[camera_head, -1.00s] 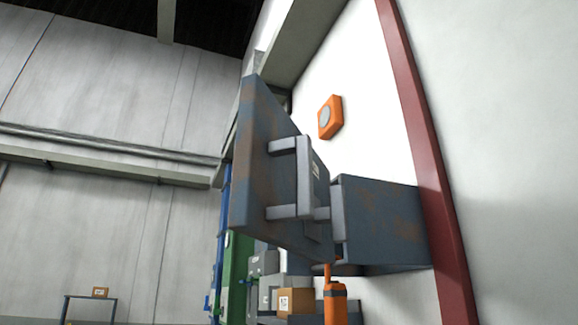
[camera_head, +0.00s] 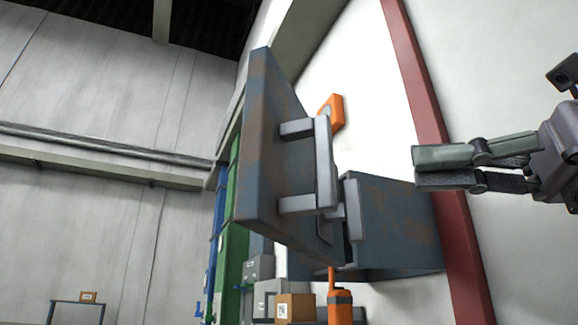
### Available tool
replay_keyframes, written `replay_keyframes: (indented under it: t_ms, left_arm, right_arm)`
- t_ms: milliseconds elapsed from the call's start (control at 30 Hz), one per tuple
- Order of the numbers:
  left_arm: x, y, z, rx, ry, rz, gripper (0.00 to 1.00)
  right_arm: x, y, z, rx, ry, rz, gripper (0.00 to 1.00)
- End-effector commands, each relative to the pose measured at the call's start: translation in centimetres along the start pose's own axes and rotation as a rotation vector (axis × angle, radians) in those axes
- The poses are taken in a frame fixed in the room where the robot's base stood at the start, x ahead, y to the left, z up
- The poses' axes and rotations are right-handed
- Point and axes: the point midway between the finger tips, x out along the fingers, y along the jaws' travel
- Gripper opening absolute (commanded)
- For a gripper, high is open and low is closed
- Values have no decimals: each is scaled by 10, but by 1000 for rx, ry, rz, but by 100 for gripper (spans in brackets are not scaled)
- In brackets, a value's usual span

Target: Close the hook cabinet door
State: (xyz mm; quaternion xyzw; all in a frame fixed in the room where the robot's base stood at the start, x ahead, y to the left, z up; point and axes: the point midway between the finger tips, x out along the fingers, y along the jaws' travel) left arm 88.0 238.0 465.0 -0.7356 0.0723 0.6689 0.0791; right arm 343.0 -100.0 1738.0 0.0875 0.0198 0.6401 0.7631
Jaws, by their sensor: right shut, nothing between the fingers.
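The hook cabinet (camera_head: 395,225) is a worn blue-grey box on the white wall. Its door (camera_head: 265,150) stands wide open, swung out to the left, with a grey bar handle (camera_head: 324,165) on the side facing right. My right gripper (camera_head: 416,167) comes in from the right edge. Its fingers are shut and empty, pointing left in front of the red post, apart from the door and to the right of its handle. The cabinet's inside is mostly hidden. My left gripper is out of view.
A red post (camera_head: 425,110) runs down the wall right of the cabinet. An orange wall device (camera_head: 335,110) sits partly behind the handle. An orange tool (camera_head: 340,305) shows below the cabinet. Boxes (camera_head: 295,307) and a green locker (camera_head: 230,250) stand behind.

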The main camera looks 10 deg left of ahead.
Motion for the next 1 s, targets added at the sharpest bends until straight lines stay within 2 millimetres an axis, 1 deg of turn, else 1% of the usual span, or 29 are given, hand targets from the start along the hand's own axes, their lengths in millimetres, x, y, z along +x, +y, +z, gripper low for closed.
replay_keyframes:
  t_ms: [33,133,200,267,367,467,800,900,1000]
  left_arm:
    - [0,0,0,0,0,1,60]
    - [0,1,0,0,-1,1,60]
    - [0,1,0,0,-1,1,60]
    - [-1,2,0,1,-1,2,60]
    - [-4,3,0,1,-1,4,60]
    - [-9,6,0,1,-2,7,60]
    - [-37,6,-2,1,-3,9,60]
    - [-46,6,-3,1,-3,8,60]
    - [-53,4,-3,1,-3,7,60]
  right_arm:
    - [-6,17,1,-55,21,-26,0]
    - [-15,35,1,-124,54,-66,0]
    - [-18,42,0,-149,69,-83,0]
    - [-18,45,-1,-161,76,-90,0]
    - [-13,46,-1,-167,81,-94,0]
    - [1,44,0,-165,81,-93,0]
    - [73,38,-3,-165,81,-90,0]
    - [90,37,-4,-166,80,-90,0]
    - [104,35,-5,-164,78,-90,0]
